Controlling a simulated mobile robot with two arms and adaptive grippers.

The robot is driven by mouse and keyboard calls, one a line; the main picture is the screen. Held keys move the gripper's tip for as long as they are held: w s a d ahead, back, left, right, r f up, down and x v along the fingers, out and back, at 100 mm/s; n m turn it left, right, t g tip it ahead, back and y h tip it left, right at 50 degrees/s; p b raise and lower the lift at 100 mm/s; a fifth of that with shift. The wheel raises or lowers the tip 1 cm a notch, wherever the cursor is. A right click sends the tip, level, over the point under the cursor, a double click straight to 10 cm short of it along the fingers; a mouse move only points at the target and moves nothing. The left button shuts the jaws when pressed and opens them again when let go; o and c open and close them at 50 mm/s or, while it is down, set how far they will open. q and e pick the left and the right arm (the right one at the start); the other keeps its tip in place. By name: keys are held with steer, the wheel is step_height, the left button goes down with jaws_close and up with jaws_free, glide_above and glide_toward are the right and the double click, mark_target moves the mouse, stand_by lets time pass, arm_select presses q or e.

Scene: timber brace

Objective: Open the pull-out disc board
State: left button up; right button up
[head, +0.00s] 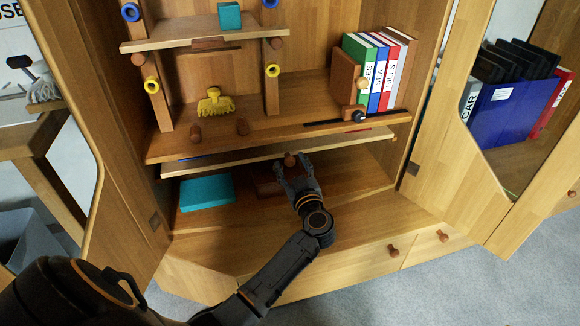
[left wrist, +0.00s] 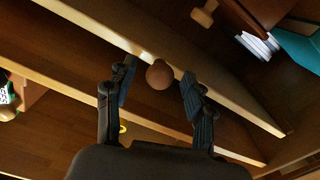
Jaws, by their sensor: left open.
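The pull-out disc board (head: 230,158) is a thin pale wooden board just under the middle shelf of the cabinet. Its front edge shows, with slivers of colour in the narrow gap above it. Its round brown knob (head: 290,159) is at the middle of the front edge. My left gripper (head: 293,170) is open at the knob. In the left wrist view the knob (left wrist: 159,74) sits between the two spread fingers (left wrist: 158,80), with room visible on both sides. The board's edge (left wrist: 235,102) runs diagonally behind the fingertips. My right gripper is not in view.
The shelf above (head: 340,124) carries ring binders (head: 375,75), a yellow brush-like object (head: 215,103) and wooden knobs. A teal box (head: 207,193) lies on the compartment floor left of my gripper. Open cabinet doors stand on both sides, and drawers (head: 415,248) are below.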

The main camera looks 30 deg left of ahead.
arm_select(q)
steer(key=shift+x, duration=0.85)
steer(key=shift+c, duration=0.4)
jaws_close()
